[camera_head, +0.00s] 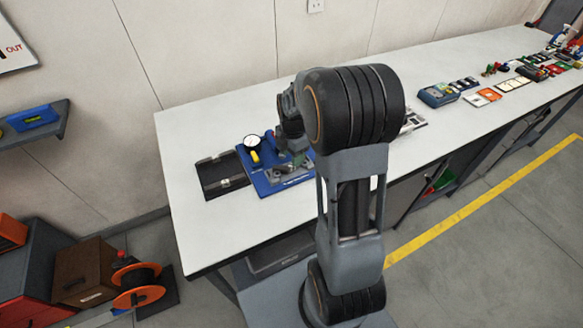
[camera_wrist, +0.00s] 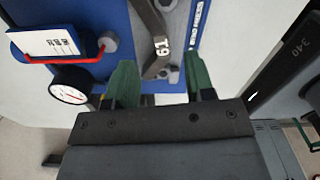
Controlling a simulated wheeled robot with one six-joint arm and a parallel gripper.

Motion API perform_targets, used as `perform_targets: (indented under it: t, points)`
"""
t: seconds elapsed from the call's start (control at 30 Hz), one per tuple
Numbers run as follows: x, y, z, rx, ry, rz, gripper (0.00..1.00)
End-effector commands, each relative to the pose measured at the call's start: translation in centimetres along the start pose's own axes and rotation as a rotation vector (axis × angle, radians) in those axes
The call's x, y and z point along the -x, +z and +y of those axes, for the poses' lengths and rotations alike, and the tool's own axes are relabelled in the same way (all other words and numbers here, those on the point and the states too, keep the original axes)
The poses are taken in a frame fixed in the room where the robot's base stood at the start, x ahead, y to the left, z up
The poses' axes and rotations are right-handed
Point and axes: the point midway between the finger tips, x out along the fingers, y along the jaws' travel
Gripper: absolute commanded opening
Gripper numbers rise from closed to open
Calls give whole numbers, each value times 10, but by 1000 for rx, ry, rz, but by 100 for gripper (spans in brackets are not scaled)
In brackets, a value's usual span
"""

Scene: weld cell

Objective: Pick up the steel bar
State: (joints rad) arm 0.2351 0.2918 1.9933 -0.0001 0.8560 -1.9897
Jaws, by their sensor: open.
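A dark grey metal bar (camera_wrist: 152,30) with a white marking lies over the blue fixture (camera_wrist: 192,15) in the wrist view; I take it to be the steel bar. It looks bent or overlapped by another part. My gripper (camera_wrist: 160,80) is open, its two green fingers on either side of the bar's near end, with no visible contact. How far the fingers are above the bar I cannot tell. In the head view the blue fixture (camera_head: 265,187) is on the white bench, and my arm hides part of it and most of the gripper.
A dial gauge (camera_wrist: 70,92) and a white card with a red edge (camera_wrist: 48,42) are left of the fingers. A dark tray (camera_head: 222,175) lies left of the fixture on the bench (camera_head: 190,230). A meter (camera_head: 437,95) and several small items stand farther right.

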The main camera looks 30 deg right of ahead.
Motion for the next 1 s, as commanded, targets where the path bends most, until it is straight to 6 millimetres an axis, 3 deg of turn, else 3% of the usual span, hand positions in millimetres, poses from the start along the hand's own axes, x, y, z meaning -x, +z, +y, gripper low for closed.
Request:
perform_targets:
  t: [0.3,0.67,1.0]
  points:
    - [-40,1,-2,0,-4,2,49]
    - [-49,1,-1,0,-1,0,49]
    - [-49,1,-1,0,0,0,18]
